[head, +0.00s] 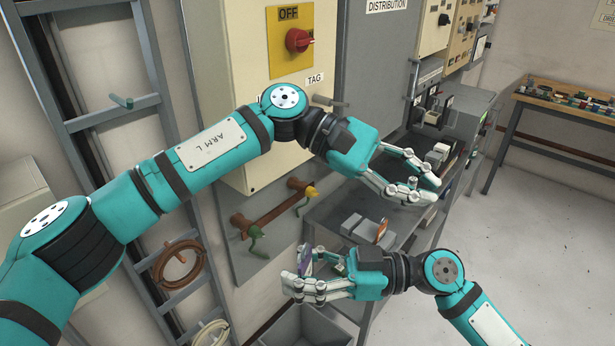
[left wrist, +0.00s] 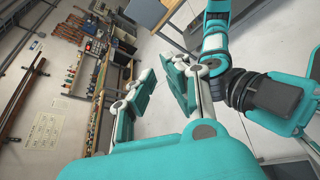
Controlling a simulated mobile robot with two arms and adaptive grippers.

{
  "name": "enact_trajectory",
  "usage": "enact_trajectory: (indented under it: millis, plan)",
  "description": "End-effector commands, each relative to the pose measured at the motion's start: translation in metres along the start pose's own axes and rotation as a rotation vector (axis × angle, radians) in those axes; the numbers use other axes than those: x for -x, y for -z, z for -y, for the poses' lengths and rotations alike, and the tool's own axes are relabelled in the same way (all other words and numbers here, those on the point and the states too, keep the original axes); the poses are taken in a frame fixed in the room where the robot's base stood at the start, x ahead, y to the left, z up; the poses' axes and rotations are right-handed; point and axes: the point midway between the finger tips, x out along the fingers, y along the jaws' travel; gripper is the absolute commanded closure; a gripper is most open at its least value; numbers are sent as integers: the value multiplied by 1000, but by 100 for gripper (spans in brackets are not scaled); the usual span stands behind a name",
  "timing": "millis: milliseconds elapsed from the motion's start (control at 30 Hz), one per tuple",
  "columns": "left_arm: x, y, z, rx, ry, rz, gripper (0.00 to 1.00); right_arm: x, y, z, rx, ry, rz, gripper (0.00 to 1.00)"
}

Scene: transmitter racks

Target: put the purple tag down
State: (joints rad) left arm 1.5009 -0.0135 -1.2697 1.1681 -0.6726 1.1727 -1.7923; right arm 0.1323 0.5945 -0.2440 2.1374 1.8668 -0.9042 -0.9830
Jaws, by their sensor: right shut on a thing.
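The purple tag (head: 305,256) shows as a small purple patch between the fingers of my right gripper (head: 298,272), which is shut on it. The fingers hide most of the tag. This gripper is low in the head view, in front of the grey shelf unit and above a grey bin. My left gripper (head: 431,189) is further right and higher, over the shelf top. Its fingers stand apart, and the left wrist view shows a gap between them (left wrist: 160,88) with nothing clearly held. The tag cannot be made out in the left wrist view.
An orange piece (head: 381,232) stands by grey blocks (head: 352,224) on the grey shelf (head: 335,212). A panel with a red OFF switch (head: 299,40) and a copper bar with clamps (head: 272,212) are at the left. A grey bin (head: 290,328) stands below. A bench (head: 560,110) is far right.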

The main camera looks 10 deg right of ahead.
Motion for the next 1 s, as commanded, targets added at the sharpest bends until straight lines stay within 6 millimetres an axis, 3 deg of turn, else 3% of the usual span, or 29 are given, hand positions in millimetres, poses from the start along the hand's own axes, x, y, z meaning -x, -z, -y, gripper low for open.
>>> enact_trajectory:
  millis: [167,300,500,600,767,1000]
  plan:
    - [19,-17,35,-354,373,-250,88,0,0,0,0,0,0,100]
    - [54,-22,57,-553,672,-411,88,0,0,0,0,0,0,100]
    - [105,-33,72,-688,990,-556,88,0,0,0,0,0,0,100]
    - [120,-38,75,-711,1077,-590,88,0,0,0,0,0,0,100]
    - [128,-37,80,-722,1130,-607,88,0,0,0,0,0,0,100]
    - [116,-10,101,-721,1129,-604,88,0,0,0,0,0,0,100]
